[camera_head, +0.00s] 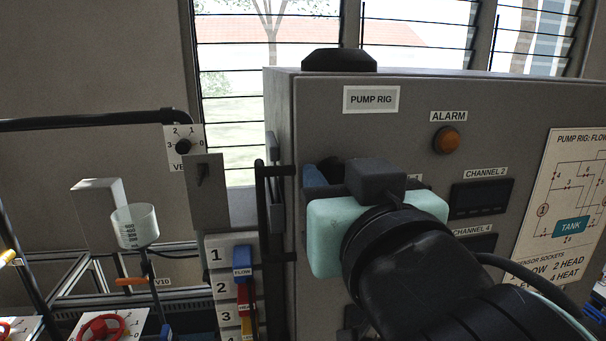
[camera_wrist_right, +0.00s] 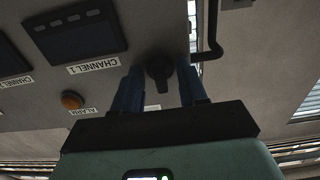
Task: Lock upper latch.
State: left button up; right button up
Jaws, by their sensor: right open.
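The pump rig cabinet (camera_head: 410,110) stands at the right in the head view. A dark knob-like part, seemingly the upper latch (camera_wrist_right: 158,70), sits on its front panel near the edge. In the upside-down wrist view my right gripper (camera_wrist_right: 161,84) is open, with one blue finger on either side of this part. I cannot tell whether the fingers touch it. In the head view my right gripper (camera_head: 318,178) is at the cabinet's left front edge, and its body and arm hide much of the panel there. My left gripper is not in view.
A black bar handle (camera_head: 262,205) stands beside the cabinet's left side. An amber alarm lamp (camera_head: 446,140) and a channel 2 display (camera_head: 481,198) are on the panel. A numbered board (camera_head: 222,255), a measuring cup (camera_head: 135,226) and a red valve wheel (camera_head: 100,328) stand left.

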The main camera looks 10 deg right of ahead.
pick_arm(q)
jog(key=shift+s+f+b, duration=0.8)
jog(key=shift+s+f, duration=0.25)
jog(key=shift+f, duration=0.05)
pick_arm(e)
jog(key=s, duration=0.7)
jog(key=shift+d, duration=0.15)
